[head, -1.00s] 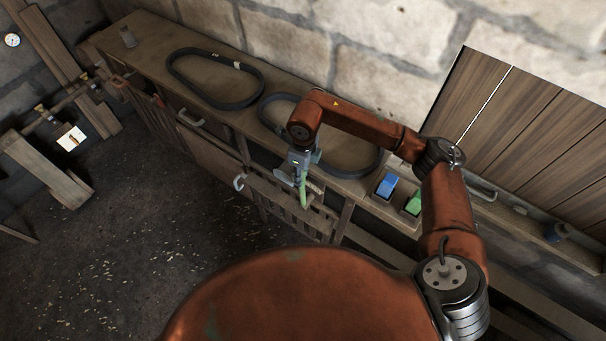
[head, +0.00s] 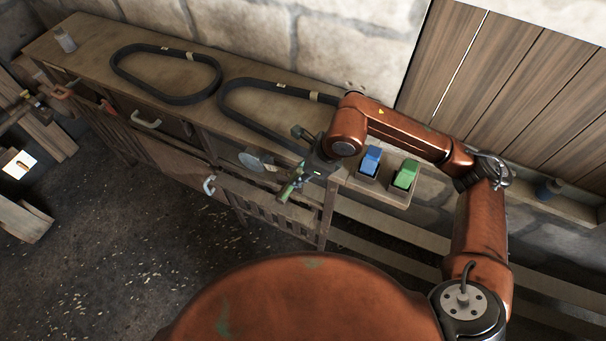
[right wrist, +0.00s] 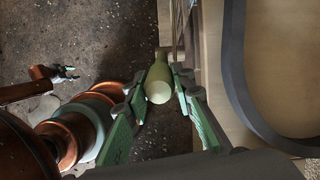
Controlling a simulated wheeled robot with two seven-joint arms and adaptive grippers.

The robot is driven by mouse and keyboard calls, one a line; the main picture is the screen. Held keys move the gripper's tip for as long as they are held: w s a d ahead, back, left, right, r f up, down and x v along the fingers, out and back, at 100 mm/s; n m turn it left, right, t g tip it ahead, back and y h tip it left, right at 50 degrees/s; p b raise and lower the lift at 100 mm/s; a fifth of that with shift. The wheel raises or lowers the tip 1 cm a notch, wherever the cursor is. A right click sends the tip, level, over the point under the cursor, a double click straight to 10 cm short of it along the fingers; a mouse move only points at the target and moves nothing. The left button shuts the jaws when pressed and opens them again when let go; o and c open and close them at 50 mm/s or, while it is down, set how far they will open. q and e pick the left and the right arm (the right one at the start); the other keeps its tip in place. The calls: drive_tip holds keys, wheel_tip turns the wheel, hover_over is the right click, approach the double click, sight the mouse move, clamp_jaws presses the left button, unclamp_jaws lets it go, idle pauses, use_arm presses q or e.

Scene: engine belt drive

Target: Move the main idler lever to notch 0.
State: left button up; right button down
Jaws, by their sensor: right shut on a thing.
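My right gripper (head: 293,183) is at the front edge of the workbench, tilted down and to the left in the head view. In the right wrist view its two green-padded fingers (right wrist: 155,98) close around a pale yellow-green round handle (right wrist: 158,84). The handle looks like a lever grip; its base and the notches cannot be made out. A grey round part (head: 253,160) shows at the bench front, just left of the gripper. A small dark gripper end (right wrist: 64,72), likely my left one, shows at the left of the right wrist view, too small to read.
A blue block (head: 371,160) and a green block (head: 405,175) sit right of the gripper.

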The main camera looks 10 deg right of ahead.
use_arm(q)
drive_tip(key=shift+s, duration=0.25)
use_arm(e)
drive_tip(key=shift+d, duration=0.1)
drive_tip(key=c, duration=2.1)
unclamp_jaws()
drive_tip(key=o, duration=0.4)
drive_tip(key=shift+s+d, duration=0.1)
drive_tip(key=shift+d, duration=0.05)
drive_tip(key=shift+o, duration=0.2)
use_arm(q)
drive_tip(key=shift+w, duration=0.1)
use_arm(e)
drive_tip(key=v, duration=1.2)
use_arm(q)
drive_tip(key=shift+r, duration=0.1)
